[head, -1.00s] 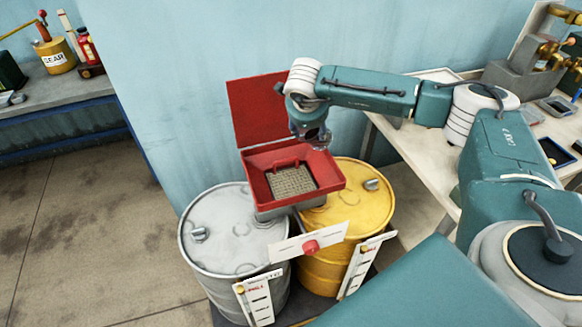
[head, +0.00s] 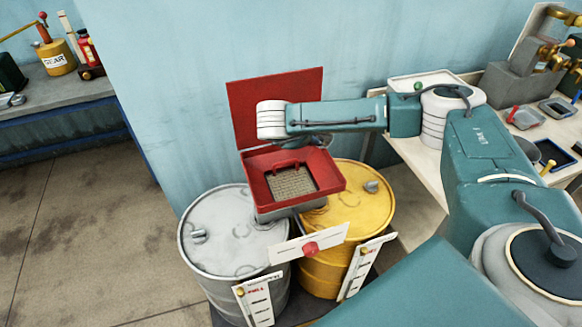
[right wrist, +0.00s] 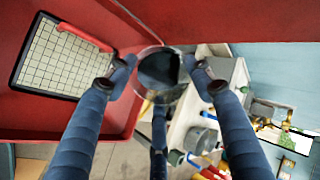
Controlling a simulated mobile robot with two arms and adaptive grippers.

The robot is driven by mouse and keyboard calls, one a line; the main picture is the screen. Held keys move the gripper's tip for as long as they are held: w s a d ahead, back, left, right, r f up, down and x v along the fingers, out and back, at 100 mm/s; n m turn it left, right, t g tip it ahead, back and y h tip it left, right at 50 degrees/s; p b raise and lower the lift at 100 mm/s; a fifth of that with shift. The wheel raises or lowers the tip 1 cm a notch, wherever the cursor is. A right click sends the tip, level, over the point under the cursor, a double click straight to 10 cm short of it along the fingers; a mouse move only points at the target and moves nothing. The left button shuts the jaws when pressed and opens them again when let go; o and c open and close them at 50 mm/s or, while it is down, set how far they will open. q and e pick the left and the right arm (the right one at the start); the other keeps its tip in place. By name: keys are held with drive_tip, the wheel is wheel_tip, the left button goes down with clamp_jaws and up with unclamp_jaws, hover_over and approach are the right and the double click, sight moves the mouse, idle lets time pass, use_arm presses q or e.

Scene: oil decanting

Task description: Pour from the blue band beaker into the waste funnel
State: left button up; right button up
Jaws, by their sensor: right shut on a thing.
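The waste funnel (head: 327,172) is a red square tray with a grate and a raised lid, on top of the drums. Its red wall and grate (right wrist: 62,60) fill the left of the right wrist view. My right gripper (right wrist: 160,76) is shut on a clear round beaker (right wrist: 158,68) with something dark inside, beside the funnel's edge in that view. No blue band can be made out on it. In the head view my wrist is over the back of the funnel and hides the beaker and most of the gripper. My left gripper is not in view.
A grey drum (head: 215,235) and a yellow drum (head: 375,215) stand under the funnel, with level gauges in front. A bench (head: 425,165) with trays and brass fittings is at the right. The floor at left is clear.

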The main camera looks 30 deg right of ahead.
drive_tip(key=shift+a+f, duration=0.15)
drive_tip(key=shift+f, duration=0.15)
drive_tip(key=shift+a+f+h+b, duration=0.1)
drive_tip(key=shift+f+h+b, duration=0.1)
drive_tip(key=shift+h+b, duration=0.25)
drive_tip(key=shift+s+a+f+t+h+b, duration=0.1)
drive_tip(key=shift+a+f+t+h+b, duration=0.3)
drive_tip(key=shift+f+h+b, duration=0.5)
idle(0.6)
drive_tip(key=shift+a+n+h, duration=0.2)
drive_tip(key=shift+n+h, duration=0.05)
drive_tip(key=shift+n, duration=0.05)
drive_tip(key=shift+s+a+f+b, duration=0.1)
drive_tip(key=shift+a+f+b, duration=0.2)
drive_tip(key=shift+b, duration=0.45)
drive_tip(key=shift+a+f+h+b, duration=0.1)
drive_tip(key=shift+a+h+b, duration=0.2)
drive_tip(key=shift+h+b, duration=0.1)
drive_tip(key=shift+a+f+t+b, duration=0.15)
drive_tip(key=shift+a+t+b, duration=0.05)
drive_tip(key=shift+t+b, duration=0.15)
